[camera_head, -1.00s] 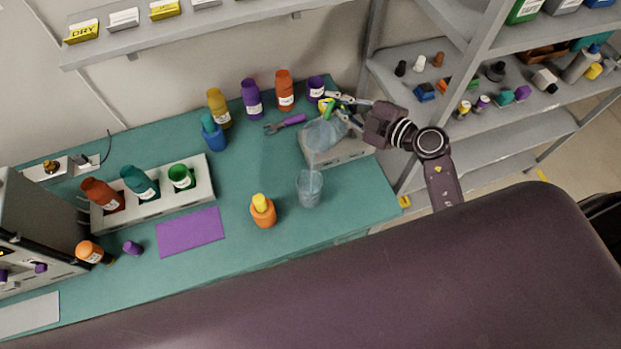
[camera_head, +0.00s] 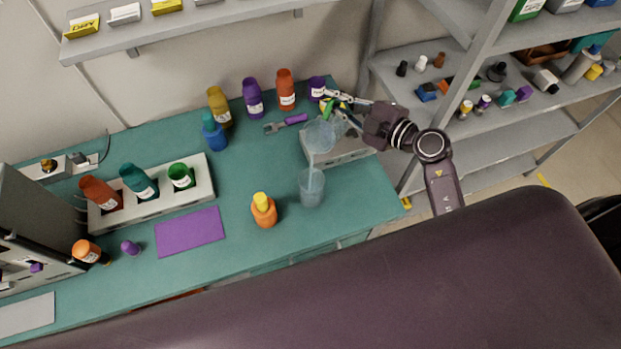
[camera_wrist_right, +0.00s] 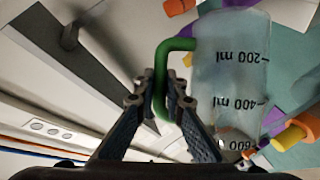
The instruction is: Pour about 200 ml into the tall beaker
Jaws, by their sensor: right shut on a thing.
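My right gripper (camera_head: 343,101) is shut on the green handle of a clear graduated jug (camera_head: 321,136). The jug is tilted above the workbench, and a thin pale stream falls from it into the clear tall beaker (camera_head: 311,190). The beaker stands upright near the bench's right end and looks hazy inside; I cannot read its level. In the right wrist view the jug (camera_wrist_right: 228,75) shows upside-down marks of 200, 400 and 600 ml, and the gripper (camera_wrist_right: 163,88) pinches its green handle. My left gripper is not in view.
An orange bottle with a yellow cap (camera_head: 264,210) stands left of the beaker. A grey box (camera_head: 352,151) sits behind it to the right. A purple mat (camera_head: 190,232) and a white rack (camera_head: 203,190) are left.

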